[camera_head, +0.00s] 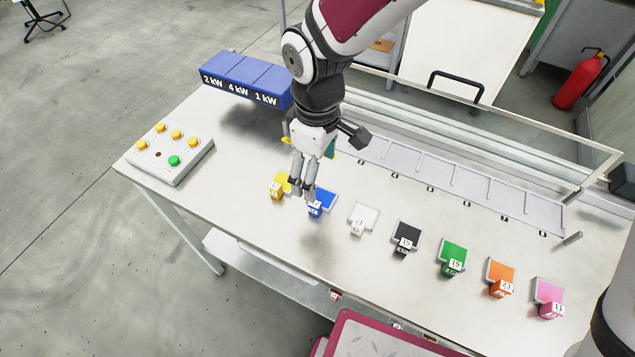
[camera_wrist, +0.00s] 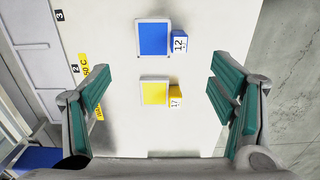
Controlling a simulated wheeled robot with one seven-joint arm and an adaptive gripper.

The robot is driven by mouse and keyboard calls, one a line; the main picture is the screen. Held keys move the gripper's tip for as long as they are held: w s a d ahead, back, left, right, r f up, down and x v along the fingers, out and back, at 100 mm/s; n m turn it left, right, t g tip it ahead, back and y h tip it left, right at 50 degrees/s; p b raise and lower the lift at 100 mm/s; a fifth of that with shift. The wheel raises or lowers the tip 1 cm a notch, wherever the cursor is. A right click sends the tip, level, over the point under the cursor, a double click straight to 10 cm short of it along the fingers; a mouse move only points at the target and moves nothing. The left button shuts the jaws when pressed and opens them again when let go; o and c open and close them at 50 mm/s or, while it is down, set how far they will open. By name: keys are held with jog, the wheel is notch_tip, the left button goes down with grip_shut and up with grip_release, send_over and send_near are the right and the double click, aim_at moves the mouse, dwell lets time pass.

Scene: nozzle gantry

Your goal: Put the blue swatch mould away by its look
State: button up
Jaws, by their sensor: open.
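A blue square swatch in a pale frame (camera_head: 325,198) lies on the bench with a blue numbered block (camera_head: 314,210) at its front edge. In the wrist view the blue swatch (camera_wrist: 153,38) is at the top, with the block (camera_wrist: 179,43) reading 12 touching or very near its right side. My gripper (camera_head: 304,190) is open and empty, pointing down above the bench near the yellow and blue swatches. In the wrist view the yellow swatch (camera_wrist: 155,93) lies between my open fingers, and the blue one is further up. My fingers partly cover the blue swatch in the head view.
White, black, green (camera_head: 453,252), orange and pink swatches with blocks continue rightward. A row of numbered bays (camera_head: 455,183) runs along the back. Blue boxes marked 2 kW, 4 kW and 1 kW (camera_head: 247,78) stand at back left. A button panel (camera_head: 170,152) sits at left.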

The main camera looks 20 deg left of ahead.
jog(key=shift+r, duration=1.9)
jog(key=w+d+r+m+t, duration=0.1)
jog(key=d+r+m, duration=0.2)
jog(key=d+r, duration=0.45)
jog(key=w+d+r+m+t, duration=0.15)
jog(key=d+r+m, duration=0.25)
jog(key=d, duration=0.6)
jog(key=s+d+r+m+t, duration=0.1)
jog(key=s+d+r+m, duration=0.1)
jog(key=s+d+m, duration=0.3)
jog(key=s+d+r+m+t, duration=0.1)
jog(key=s+d+r+m, duration=0.2)
jog(key=d, duration=0.9)
jog(key=s+m, duration=0.2)
jog(key=s, duration=0.1)
jog(key=shift+s, duration=0.25)
jog(key=shift+r, duration=0.1)
jog(key=shift+c, duration=0.4)
